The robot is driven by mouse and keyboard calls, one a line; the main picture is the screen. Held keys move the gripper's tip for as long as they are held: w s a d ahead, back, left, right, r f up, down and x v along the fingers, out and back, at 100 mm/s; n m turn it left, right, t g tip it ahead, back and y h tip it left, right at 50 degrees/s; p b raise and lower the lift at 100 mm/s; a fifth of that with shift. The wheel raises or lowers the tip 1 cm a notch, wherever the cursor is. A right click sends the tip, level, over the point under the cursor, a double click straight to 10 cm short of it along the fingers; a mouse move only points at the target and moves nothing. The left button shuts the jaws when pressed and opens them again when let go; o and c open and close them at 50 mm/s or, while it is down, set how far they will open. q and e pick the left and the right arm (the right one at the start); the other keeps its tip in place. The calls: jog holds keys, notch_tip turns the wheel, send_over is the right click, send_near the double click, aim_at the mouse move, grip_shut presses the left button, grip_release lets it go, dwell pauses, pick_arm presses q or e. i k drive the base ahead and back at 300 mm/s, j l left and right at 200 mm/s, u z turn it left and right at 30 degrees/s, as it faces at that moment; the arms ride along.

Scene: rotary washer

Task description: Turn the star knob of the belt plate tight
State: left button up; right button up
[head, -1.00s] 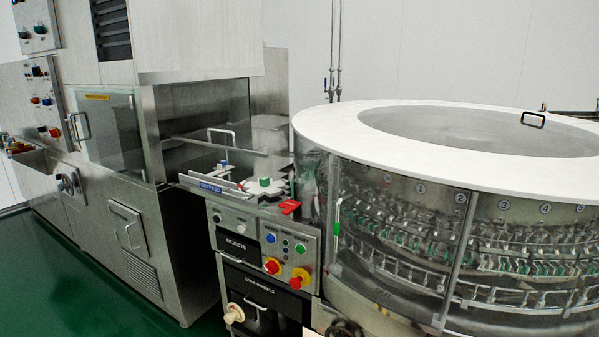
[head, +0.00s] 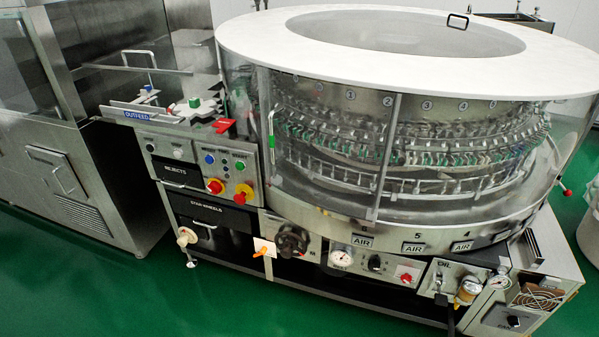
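No part labelled as a belt plate can be made out, and I cannot tell which knob is its star knob. At the outfeed (head: 138,114) of the round washer, a green knob (head: 194,103) sits on a white star-shaped plate, and a small blue knob (head: 148,89) stands behind the outfeed label. A cream knob (head: 187,236) sticks out low at the front left corner. A dark handwheel (head: 292,241) is on the lower front, beside an orange lever (head: 262,250). Whether any knob is tight does not show. Neither of my grippers is in view.
The washer (head: 400,150) has a white ring top and clear guards. A control panel (head: 222,172) with buttons sits above the star wheels drawer (head: 212,216). A steel cabinet (head: 60,180) stands left. Green floor (head: 130,300) is open in front.

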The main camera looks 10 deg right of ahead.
aim_at(406, 278)
jog(key=z, duration=1.35)
